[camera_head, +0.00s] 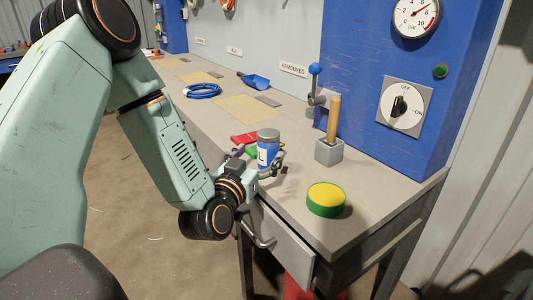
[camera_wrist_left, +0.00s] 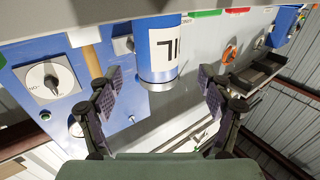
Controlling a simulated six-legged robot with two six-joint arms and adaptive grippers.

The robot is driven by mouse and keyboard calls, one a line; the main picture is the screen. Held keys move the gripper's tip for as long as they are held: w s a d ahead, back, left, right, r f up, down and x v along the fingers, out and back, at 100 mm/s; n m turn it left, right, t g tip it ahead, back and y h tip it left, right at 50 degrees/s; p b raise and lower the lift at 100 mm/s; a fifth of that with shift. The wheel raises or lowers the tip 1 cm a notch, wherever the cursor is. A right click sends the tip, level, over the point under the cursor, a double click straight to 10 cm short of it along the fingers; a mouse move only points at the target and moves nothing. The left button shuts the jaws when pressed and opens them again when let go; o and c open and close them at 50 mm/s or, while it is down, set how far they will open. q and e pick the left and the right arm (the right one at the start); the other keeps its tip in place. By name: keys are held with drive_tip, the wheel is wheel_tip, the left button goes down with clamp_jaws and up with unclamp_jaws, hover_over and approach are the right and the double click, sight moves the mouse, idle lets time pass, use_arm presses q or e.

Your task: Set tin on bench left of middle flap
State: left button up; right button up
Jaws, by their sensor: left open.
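The tin (camera_head: 268,152) is a blue cylinder with a grey lid and a white label. It stands upright on the near part of the grey bench (camera_head: 285,215). My left gripper (camera_head: 264,172) is open at the tin's near side. In the left wrist view, which is upside down, the tin (camera_wrist_left: 158,50) shows between the two spread fingers (camera_wrist_left: 162,90), with a gap on each side. Tan panels lie along the bench; the middle one (camera_head: 197,77), likely the middle flap, is far back. My right gripper is not in view.
A yellow-green round object (camera_head: 326,200) lies near the front edge. A grey block with a wooden handle (camera_head: 329,150) and a blue-knobbed lever (camera_head: 315,85) stand right of the tin. Red and green pieces lie behind it. A blue cable coil (camera_head: 202,90) and blue scoop (camera_head: 254,81) lie farther back.

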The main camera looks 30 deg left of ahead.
sight(264, 152)
use_arm(q)
drive_tip(key=shift+w, duration=0.5)
drive_tip(key=w, duration=0.1)
drive_tip(key=w+b, duration=0.1)
drive_tip(key=w+f+b, duration=0.1)
drive_tip(key=shift+w+a, duration=0.35)
drive_tip(key=shift+w, duration=0.05)
drive_tip(key=shift+w+r, duration=0.15)
drive_tip(key=shift+w, duration=0.3)
drive_tip(key=shift+r, duration=0.1)
drive_tip(key=shift+a, duration=0.1)
drive_tip(key=shift+c, duration=1.1)
drive_tip(key=c, duration=1.4)
wheel_tip(264, 152, up, 10)
drive_tip(key=p, duration=0.4)
